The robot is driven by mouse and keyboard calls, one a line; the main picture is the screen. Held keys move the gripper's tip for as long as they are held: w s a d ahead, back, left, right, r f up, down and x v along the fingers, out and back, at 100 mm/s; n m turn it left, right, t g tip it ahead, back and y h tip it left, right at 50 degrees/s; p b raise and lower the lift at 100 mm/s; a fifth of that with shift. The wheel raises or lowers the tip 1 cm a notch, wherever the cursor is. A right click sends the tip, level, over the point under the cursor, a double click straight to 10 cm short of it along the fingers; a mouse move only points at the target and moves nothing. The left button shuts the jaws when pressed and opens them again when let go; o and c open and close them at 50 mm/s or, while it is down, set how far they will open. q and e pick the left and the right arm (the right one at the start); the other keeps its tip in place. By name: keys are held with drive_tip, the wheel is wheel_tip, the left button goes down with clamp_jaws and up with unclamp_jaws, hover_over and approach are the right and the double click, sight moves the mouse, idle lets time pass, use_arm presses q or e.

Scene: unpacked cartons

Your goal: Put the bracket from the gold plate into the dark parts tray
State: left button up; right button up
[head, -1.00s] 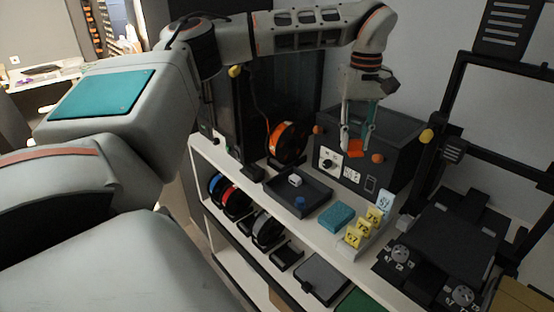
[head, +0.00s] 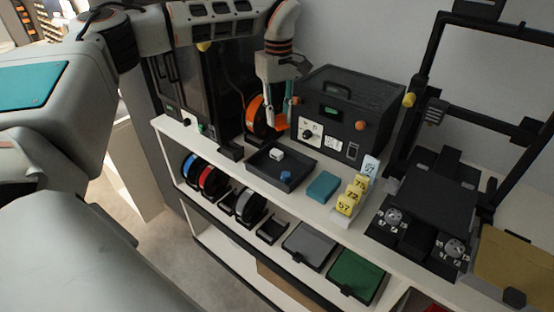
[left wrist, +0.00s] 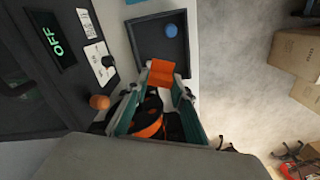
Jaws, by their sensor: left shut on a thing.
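My left gripper (head: 277,104) is shut on the orange bracket (head: 281,120) and holds it in the air behind the dark parts tray. The bracket also shows between the fingers in the left wrist view (left wrist: 160,73). The dark parts tray (head: 262,172) stands on the white shelf top and holds a white piece (head: 277,154) and a blue piece (head: 286,176). In the left wrist view the tray (left wrist: 147,62) lies just beyond the bracket, with the blue piece in sight. A gold plate (head: 515,258) is at the lower right. My right gripper is not in view.
An orange spool (head: 256,115) stands behind the tray. A dark box with knobs (head: 340,125) is to its right. A teal block (head: 322,187) and yellow number tags (head: 347,203) stand right of the tray. A dark printer frame (head: 425,100) rises at the right.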

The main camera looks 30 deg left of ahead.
sight(278, 123)
use_arm(q)
wheel_tip(278, 123, down, 11)
drive_tip(key=shift+r, duration=0.1)
drive_tip(key=shift+f, duration=2.15)
drive_tip(key=shift+f, duration=0.1)
drive_tip(key=o, duration=0.8)
wheel_tip(278, 123, up, 12)
drive_tip(key=shift+r, duration=0.15)
